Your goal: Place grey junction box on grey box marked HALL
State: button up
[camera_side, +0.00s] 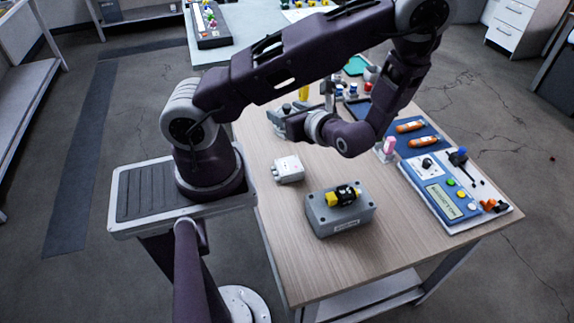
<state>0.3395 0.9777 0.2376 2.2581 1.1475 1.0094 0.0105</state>
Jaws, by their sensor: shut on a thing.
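A grey box (322,222) sits on the wooden table with a pale label on its front face, too small to read. A yellow and black part (343,195) rests on its top. My gripper (277,119) is above the table, behind the light-grey box and apart from both boxes, pointing left. It is shut on a small greyish thing, partly hidden and too small to identify.
A blue and white panel (437,200) with buttons and a joystick stands at right. Orange cylinders lie on a blue mat (428,146) behind it. A pink-topped bottle (388,149) and several small items stand near my wrist. The table's front is clear.

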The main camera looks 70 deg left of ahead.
send_over(288, 166)
notch_tip(288, 166, down, 13)
jog(key=shift+s+a+f, duration=0.1)
jog(key=shift+a+f, duration=0.05)
jog(key=shift+f, duration=0.1)
jog(key=o, duration=1.5)
jog(key=shift+c, duration=0.2)
jog(key=shift+d+r, duration=0.2)
jog(key=v, duration=1.1)
jog(key=s+d+r+n+t+h, duration=0.2)
jog(key=d+r+n+t+h, duration=0.1)
jog(key=r, duration=0.6)
jog(key=s+d+r+n+t+h, duration=0.3)
jog(key=r+n+h, duration=0.3)
jog(key=r, duration=0.4)
jog(key=s+d+r+n+t+h, duration=0.2)
jog(key=d+r+n+h, duration=0.2)
jog(key=r, duration=0.5)
jog(key=shift+s+r+n+t+h, duration=0.3)
jog(key=shift+s+n+t, duration=0.1)
jog(key=shift+n, duration=0.8)
